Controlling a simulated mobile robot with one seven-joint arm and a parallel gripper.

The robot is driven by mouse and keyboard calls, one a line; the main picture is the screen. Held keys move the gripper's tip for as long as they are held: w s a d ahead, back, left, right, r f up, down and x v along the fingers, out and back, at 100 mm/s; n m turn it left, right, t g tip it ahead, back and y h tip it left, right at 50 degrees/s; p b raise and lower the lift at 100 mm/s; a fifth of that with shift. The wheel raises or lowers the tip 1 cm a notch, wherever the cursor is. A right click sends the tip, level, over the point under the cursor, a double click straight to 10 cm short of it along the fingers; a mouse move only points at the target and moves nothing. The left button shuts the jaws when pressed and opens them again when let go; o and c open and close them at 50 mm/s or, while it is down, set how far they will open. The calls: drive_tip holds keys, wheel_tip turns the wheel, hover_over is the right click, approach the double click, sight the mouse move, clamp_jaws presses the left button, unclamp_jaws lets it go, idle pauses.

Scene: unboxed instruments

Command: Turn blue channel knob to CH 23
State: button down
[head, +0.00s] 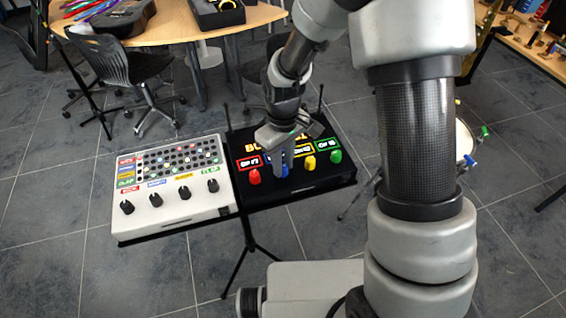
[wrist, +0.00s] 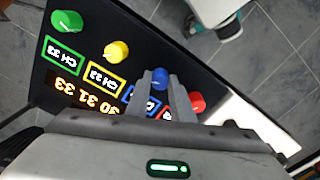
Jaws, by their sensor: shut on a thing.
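The blue channel knob (wrist: 160,77) is on the black instrument panel (head: 315,187), between the red knob (head: 254,177) and the yellow knob (head: 309,163). My gripper (head: 281,168) points down at the panel. In the wrist view, its two fingers (wrist: 163,88) stand on either side of the blue knob and are shut on it. In the head view the fingers cover most of this knob, and only a bit of blue shows. The blue-framed channel display (wrist: 141,102) is partly hidden by the fingers, and I cannot read its number.
A green knob (head: 336,156) sits at the panel's right end. A white instrument (head: 175,200) with several black knobs stands to the left. Both rest on a thin black stand (head: 250,235). A chair and a wooden table (head: 180,22) are behind.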

drive_tip(key=shift+n, duration=1.5)
drive_tip(key=c, duration=1.5)
unclamp_jaws()
drive_tip(key=shift+c, duration=0.2)
wheel_tip(320, 180, up, 17)
drive_tip(key=p, duration=0.2)
drive_tip(key=shift+r, duration=0.2)
